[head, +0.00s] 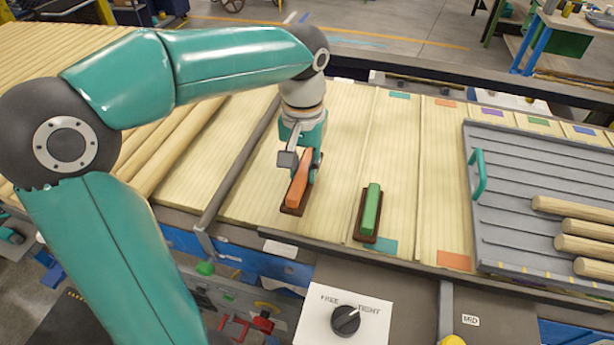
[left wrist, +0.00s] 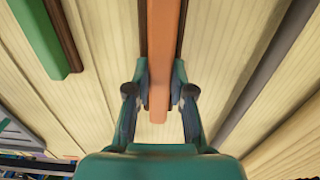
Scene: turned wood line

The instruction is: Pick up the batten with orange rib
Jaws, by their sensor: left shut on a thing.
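The batten with the orange rib (head: 298,186) lies on the pale wooden slats, a dark brown base with an orange bar along its top. My left gripper (head: 307,170) is over it, with the fingers down at the rib. In the left wrist view the orange rib (left wrist: 162,60) runs between the two fingertips (left wrist: 160,95), and the gripper is shut on it. The batten looks still down on the slats; any gap below it cannot be told. My right gripper is not in view.
A batten with a green rib (head: 371,210) lies just to the right, also in the left wrist view (left wrist: 38,35). A grey ribbed tray (head: 500,200) with a teal handle and several round wooden rods stands at the right. A grey bar (head: 238,165) crosses the slats to the left. A knob panel (head: 345,320) is in front.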

